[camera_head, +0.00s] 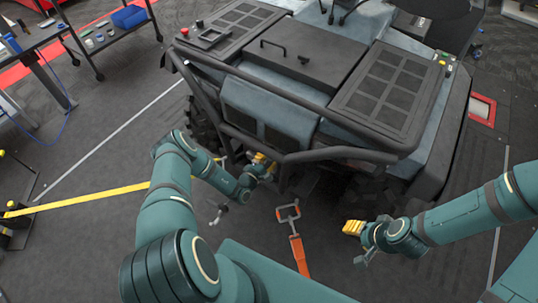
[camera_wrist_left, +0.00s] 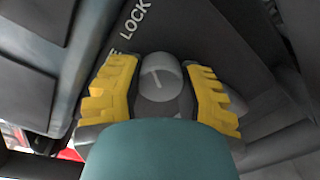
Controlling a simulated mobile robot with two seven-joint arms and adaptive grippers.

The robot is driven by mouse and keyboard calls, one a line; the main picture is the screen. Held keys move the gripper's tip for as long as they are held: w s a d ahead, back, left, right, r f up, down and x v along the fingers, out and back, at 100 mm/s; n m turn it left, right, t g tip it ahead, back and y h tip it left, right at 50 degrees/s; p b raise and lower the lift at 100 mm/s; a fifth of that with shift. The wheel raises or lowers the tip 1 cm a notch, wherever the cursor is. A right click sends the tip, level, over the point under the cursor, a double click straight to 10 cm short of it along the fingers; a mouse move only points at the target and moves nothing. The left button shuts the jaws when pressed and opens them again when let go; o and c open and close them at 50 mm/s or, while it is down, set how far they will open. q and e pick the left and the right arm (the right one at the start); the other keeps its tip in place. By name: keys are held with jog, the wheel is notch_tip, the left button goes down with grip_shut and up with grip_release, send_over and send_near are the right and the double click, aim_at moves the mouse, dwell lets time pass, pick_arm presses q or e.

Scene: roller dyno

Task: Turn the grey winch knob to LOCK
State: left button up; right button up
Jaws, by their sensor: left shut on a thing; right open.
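The grey winch knob (camera_wrist_left: 160,82) is round with a white pointer line on its face. It sits between the yellow fingers of my left gripper (camera_wrist_left: 162,95), which is shut on it. White lettering "LOCK" (camera_wrist_left: 136,16) is on the dark panel above the knob in the left wrist view; the word beside it is mostly hidden, with a final "E" showing. In the head view my left gripper (camera_head: 263,163) is at the vehicle's front below the bumper bar, and the knob cannot be made out there. My right gripper (camera_head: 354,228) is open and empty, right of the orange strap.
The vehicle (camera_head: 270,110) with its black tubular bumper fills the upper middle. An orange strap (camera_head: 299,255) with a metal hook lies in front of it. A yellow strap (camera_head: 85,197) runs leftward. A cart with a blue bin (camera_head: 128,16) stands upper left.

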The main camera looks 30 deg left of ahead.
pick_arm(q)
jog(key=shift+m+p, duration=0.35)
jog(key=shift+m, duration=0.55)
jog(key=o, duration=1.2)
jog(key=shift+o, duration=0.2)
